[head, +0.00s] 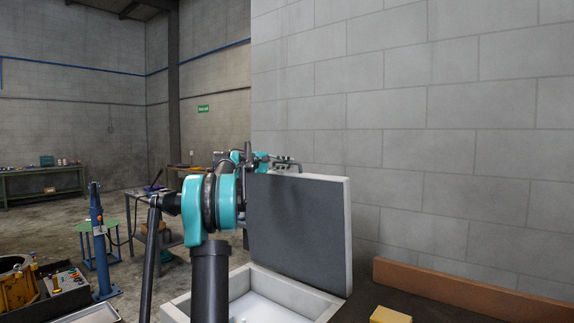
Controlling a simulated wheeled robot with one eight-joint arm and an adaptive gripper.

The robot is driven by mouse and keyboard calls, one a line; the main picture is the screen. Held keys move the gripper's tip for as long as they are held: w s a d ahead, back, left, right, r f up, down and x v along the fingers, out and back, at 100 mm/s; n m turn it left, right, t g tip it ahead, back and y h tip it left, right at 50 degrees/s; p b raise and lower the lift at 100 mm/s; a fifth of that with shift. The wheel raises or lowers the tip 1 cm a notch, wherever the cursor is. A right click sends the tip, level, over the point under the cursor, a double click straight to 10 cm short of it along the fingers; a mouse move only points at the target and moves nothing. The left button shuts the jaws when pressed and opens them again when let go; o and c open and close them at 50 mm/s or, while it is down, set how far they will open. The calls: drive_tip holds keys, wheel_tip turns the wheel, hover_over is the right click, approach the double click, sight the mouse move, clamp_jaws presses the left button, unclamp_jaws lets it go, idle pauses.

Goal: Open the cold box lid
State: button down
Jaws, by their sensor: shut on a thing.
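The cold box (300,287) is a white box at the bottom centre. Its inside is partly visible and pale, and my arm hides its left part. Its lid (303,228) stands raised, about upright, at the back of the box, with a dark grey inner face and a white edge. My gripper (278,161) is at the lid's top edge, small in this view. It is shut on what looks like the lid's handle (292,163), a thin dark bar. The exact contact of the fingers is hard to see.
A grey block wall rises close behind the lid. A yellow block (390,315) and a long brown bar (470,289) lie to the right on a dark surface. A blue stand (99,245), a tool tray (62,281) and a workbench (42,174) are at the left.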

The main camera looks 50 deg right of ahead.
drive_tip(key=a+f+h, duration=0.1)
drive_tip(key=a, duration=0.8)
drive_tip(key=shift+s+f+m+g+h, duration=0.3)
drive_tip(key=shift+s+m+h, duration=0.1)
drive_tip(key=shift+a, duration=0.1)
drive_tip(key=c, duration=1.8)
unclamp_jaws()
drive_tip(key=v, duration=1.2)
